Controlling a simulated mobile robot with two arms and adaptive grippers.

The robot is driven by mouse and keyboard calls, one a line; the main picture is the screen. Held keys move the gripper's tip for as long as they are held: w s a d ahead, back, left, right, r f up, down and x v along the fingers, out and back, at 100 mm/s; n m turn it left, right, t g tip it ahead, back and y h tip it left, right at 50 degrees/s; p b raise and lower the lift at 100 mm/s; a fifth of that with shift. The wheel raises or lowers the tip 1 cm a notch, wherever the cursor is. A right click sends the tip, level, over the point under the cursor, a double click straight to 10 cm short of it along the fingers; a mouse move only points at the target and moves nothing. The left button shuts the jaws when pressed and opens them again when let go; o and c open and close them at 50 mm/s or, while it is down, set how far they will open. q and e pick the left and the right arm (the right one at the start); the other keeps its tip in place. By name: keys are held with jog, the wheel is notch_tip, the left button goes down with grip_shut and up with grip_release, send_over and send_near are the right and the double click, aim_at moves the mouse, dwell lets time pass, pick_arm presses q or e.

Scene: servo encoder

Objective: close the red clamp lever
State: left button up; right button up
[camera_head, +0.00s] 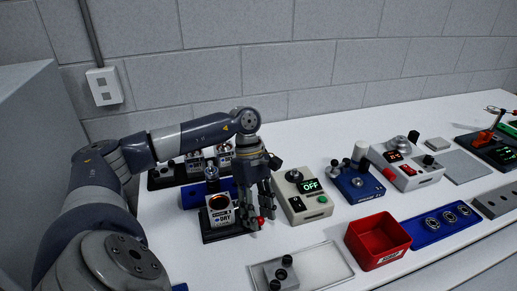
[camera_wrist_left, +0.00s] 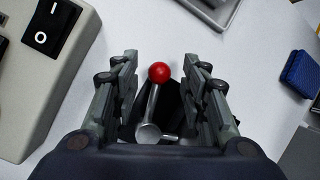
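The clamp lever is a metal rod with a red ball knob (camera_wrist_left: 159,72). In the left wrist view it stands between the two fingers of my left gripper (camera_wrist_left: 160,90), with a visible gap on each side. The rod runs down to a round metal pivot (camera_wrist_left: 149,133). In the head view the red knob (camera_head: 261,220) shows just below the fingertips of my left gripper (camera_head: 257,215), beside a black fixture (camera_head: 222,234) holding a part marked DAY. My left gripper points down and is open. My right gripper is not in view.
A beige box (camera_head: 303,204) with a green OFF display stands close to the right of the gripper. A red bin (camera_head: 378,240), a blue tray with rings (camera_head: 432,231) and a clear tray (camera_head: 318,268) lie nearer the front. A blue fixture (camera_head: 357,184) stands farther right.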

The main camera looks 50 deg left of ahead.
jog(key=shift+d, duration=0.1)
pick_arm(q)
jog(key=shift+a, duration=0.1)
jog(key=v, duration=1.2)
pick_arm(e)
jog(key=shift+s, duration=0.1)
